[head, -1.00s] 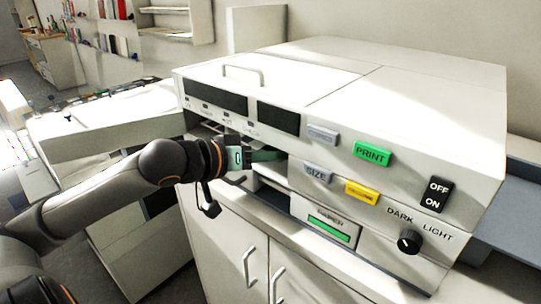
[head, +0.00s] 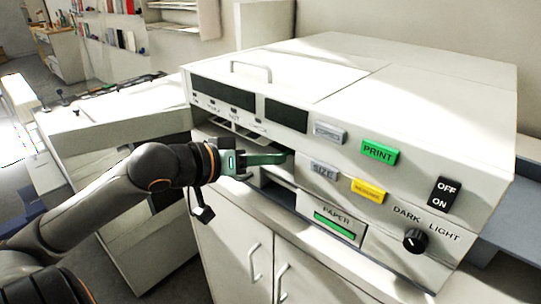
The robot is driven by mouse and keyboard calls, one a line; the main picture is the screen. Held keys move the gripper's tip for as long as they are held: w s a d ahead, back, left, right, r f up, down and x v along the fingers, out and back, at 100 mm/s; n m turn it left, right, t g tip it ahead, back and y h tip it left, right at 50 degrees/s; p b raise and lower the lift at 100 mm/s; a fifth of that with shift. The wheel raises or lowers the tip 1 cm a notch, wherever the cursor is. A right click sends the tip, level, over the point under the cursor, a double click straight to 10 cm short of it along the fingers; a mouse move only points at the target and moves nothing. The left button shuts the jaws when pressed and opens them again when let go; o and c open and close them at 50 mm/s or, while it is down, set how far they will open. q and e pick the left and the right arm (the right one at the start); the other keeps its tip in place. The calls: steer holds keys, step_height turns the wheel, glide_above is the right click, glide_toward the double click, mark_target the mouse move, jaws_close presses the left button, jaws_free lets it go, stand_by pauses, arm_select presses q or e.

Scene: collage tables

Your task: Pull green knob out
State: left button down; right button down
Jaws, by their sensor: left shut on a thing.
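The green knob (head: 265,158) shows as a long green piece in the open slot at the left of the white copier's front. My left gripper (head: 246,162) is at the slot and is shut on the green knob. The knob reaches from the gripper toward the slot's right side. Its inner end and the exact finger contact are hard to make out. My right gripper is not in view.
The white copier (head: 440,100) has a green PRINT button (head: 379,152), a yellow button (head: 369,191) and a black dial (head: 415,240). A paper drawer (head: 330,228) lies below the slot. White cabinet doors (head: 232,250) stand underneath. A white counter (head: 110,120) is at left.

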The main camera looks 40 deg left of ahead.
arm_select(q)
steer(key=shift+s, duration=0.2)
steer(key=c, duration=0.6)
jaws_free()
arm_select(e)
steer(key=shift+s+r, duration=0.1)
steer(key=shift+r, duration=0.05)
